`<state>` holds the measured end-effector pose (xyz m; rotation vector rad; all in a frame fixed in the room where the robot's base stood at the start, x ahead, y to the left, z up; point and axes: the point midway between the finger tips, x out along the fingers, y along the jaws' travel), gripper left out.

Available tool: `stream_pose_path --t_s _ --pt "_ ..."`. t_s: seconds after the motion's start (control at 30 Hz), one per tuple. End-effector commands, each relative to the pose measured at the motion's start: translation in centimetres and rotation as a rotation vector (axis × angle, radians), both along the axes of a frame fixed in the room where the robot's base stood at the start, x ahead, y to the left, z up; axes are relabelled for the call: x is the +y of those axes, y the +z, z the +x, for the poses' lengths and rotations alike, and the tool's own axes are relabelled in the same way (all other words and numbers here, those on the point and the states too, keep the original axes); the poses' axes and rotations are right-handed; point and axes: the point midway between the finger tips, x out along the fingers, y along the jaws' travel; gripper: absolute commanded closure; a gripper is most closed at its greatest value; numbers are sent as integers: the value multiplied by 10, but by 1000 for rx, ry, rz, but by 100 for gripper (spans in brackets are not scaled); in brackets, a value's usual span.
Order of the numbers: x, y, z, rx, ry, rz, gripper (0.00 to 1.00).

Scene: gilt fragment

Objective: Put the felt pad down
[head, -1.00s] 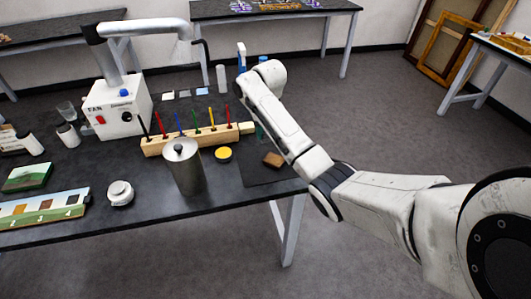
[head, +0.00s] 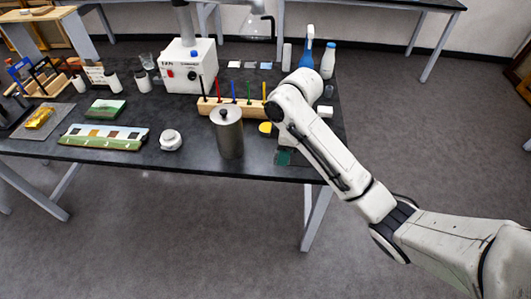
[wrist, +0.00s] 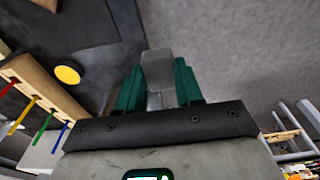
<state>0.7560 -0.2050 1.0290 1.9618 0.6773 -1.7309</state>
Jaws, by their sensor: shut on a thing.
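My gripper (wrist: 158,92) has green fingers and is shut on a small grey block-like piece, which I take to be the felt pad (wrist: 157,67). In the wrist view the pad sticks out beyond the fingers, seen against the table's edge and the floor. In the head view my gripper's green finger (head: 284,157) shows at the front right of the black table (head: 190,164), below my arm. The pad is hidden there. I cannot tell whether it touches the table.
A metal canister (head: 229,132) stands left of my gripper. A yellow-lidded tin (head: 265,128) and a wooden rack of coloured tools (head: 213,107) are close by. A blue spray bottle (head: 306,50) and a white bottle (head: 328,60) stand behind my arm. Floor lies beyond the table's edge.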

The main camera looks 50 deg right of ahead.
Motion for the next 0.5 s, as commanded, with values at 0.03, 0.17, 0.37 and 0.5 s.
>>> stream_pose_path --t_s 0.03,0.17,0.37,0.5 --pt "1 -3 5 2 0 2 93" --pt "-3 -8 15 1 1 1 93" --pt "-9 -11 26 -4 -2 -2 93" --pt "-11 -15 31 1 -3 1 93"
